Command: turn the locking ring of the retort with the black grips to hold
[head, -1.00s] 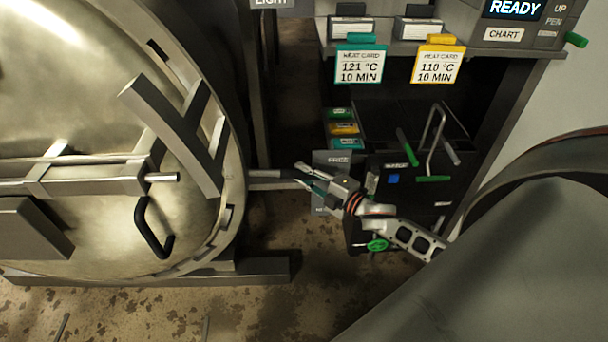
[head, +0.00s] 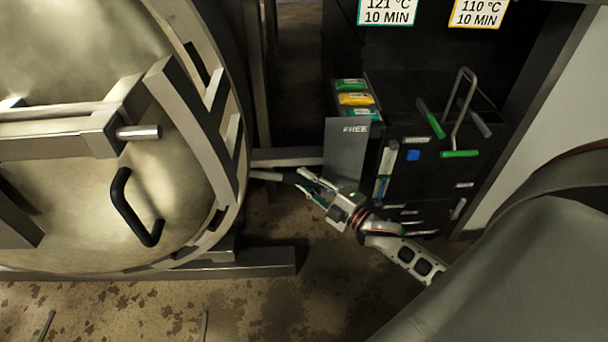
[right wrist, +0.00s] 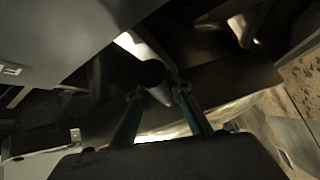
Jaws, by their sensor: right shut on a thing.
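The retort's round steel door (head: 90,215) fills the left of the head view, with the grey toothed locking ring (head: 229,70) around its edge. A short grip (head: 264,175) sticks out to the right from the ring's side. My right gripper (head: 306,186) is shut on the outer end of this grip, just below a horizontal bar. In the right wrist view, a dark round grip end (right wrist: 152,74) sits between the two green-sided fingers (right wrist: 160,95); its far part is in shadow. My left gripper is not in view.
A grey plate marked FREE (head: 345,150) stands just above and right of my right gripper. Behind it is a black cabinet (head: 420,185) with green-handled tools and coloured cards. A black door handle (head: 130,210) juts from the door. The stained floor (head: 270,310) below is open.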

